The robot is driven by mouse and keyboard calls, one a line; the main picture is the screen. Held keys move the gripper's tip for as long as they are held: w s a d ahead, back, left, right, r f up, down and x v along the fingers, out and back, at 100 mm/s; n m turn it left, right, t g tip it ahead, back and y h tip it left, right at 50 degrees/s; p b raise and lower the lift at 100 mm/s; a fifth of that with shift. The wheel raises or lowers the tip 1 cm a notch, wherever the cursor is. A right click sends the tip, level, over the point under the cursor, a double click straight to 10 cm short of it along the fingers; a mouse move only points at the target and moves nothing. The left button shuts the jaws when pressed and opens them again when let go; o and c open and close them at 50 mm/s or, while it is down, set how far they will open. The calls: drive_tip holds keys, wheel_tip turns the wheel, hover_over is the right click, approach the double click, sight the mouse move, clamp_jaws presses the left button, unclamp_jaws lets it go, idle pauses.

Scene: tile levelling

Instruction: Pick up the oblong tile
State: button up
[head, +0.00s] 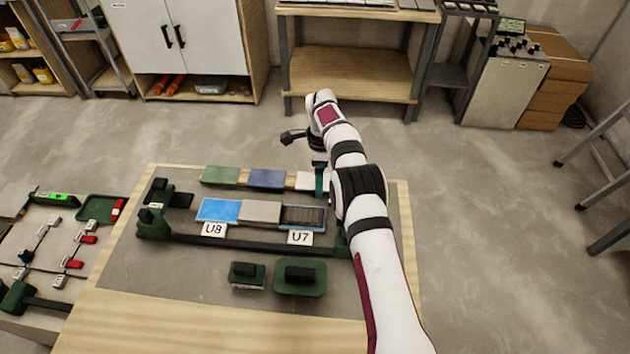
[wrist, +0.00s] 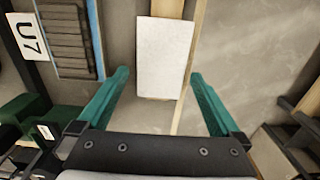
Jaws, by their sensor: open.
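A white oblong tile (head: 304,181) lies at the right end of the back row of tiles, partly hidden by my gripper in the head view. In the wrist view the white tile (wrist: 165,55) is whole, longer than wide, lying near the wooden table edge. My gripper (wrist: 160,75) is open and empty, with one teal finger to each side of the tile's near end and gaps between. In the head view my gripper (head: 320,180) points down at the tile's right end; its height above the tile is hard to tell.
A green tile (head: 220,175) and a blue tile (head: 267,179) lie left of the white one. In front, a frame holds bright blue (head: 218,208), grey (head: 260,212) and dark ribbed (head: 303,216) tiles, labelled U8 and U7. Two green blocks with black handles (head: 299,277) stand nearer.

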drive_tip(key=shift+f, duration=0.2)
idle(0.5)
drive_tip(key=c, duration=0.9)
